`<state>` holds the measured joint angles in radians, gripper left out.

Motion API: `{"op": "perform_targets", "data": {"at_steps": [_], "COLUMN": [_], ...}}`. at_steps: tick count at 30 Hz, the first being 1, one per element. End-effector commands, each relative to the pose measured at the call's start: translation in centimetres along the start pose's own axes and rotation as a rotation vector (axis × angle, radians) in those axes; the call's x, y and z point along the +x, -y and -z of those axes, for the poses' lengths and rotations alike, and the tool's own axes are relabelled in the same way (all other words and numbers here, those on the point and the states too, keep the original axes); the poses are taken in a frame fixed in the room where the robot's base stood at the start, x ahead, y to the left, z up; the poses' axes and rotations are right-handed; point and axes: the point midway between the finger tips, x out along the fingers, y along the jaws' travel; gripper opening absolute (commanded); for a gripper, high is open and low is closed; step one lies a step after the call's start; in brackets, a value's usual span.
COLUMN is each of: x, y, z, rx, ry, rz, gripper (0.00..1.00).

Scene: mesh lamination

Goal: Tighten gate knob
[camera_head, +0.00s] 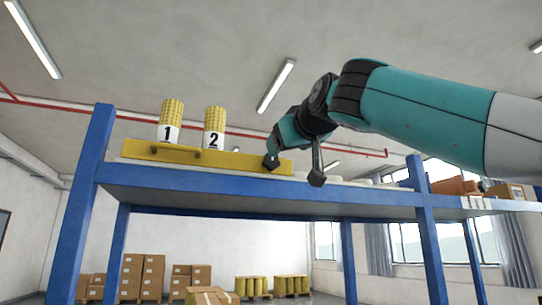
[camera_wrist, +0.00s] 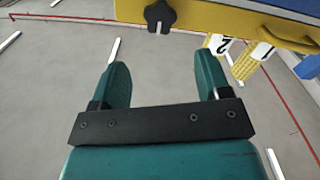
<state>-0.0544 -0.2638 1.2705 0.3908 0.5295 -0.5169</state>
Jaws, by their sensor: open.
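The gate is a yellow bar (camera_head: 200,156) along the front of a blue rack's top shelf. A black star-shaped knob (camera_wrist: 160,14) sits at the bar at the top of the wrist view, with a short light shaft below it. In the head view a dark knob shape (camera_head: 271,161) shows near the bar's right end. My gripper (camera_wrist: 163,76) is open, with two teal fingers apart and nothing between them. In the wrist view the knob lies beyond the fingertips, roughly in line with the gap, and is not held. The fingers are hard to make out in the head view.
Yellow mesh rolls labelled 1 (camera_head: 171,121) and 2 (camera_head: 213,128) stand behind the bar. The blue shelf edge (camera_head: 240,194) runs below, between blue posts (camera_head: 91,170). Cardboard boxes (camera_head: 142,275) stand on the floor behind. My arm reaches in from the right.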

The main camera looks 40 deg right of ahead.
Motion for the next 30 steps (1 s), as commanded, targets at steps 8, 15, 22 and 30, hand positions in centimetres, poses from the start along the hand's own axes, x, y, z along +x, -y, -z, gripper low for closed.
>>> {"op": "perform_targets", "data": {"at_steps": [8, 15, 22, 30], "x": [6.6, 10.1, 11.0, 11.0], "y": [-0.1, -0.1, 0.0, 0.0], "z": [0.4, 0.2, 0.1, 0.0], "rx": [-0.001, 0.0, 0.0, 0.0], "ry": [0.005, 0.002, -0.001, -0.001], "rz": [0.0, 0.0, 0.0, 0.001], "gripper": [0.7, 0.7, 0.7, 0.52]}}
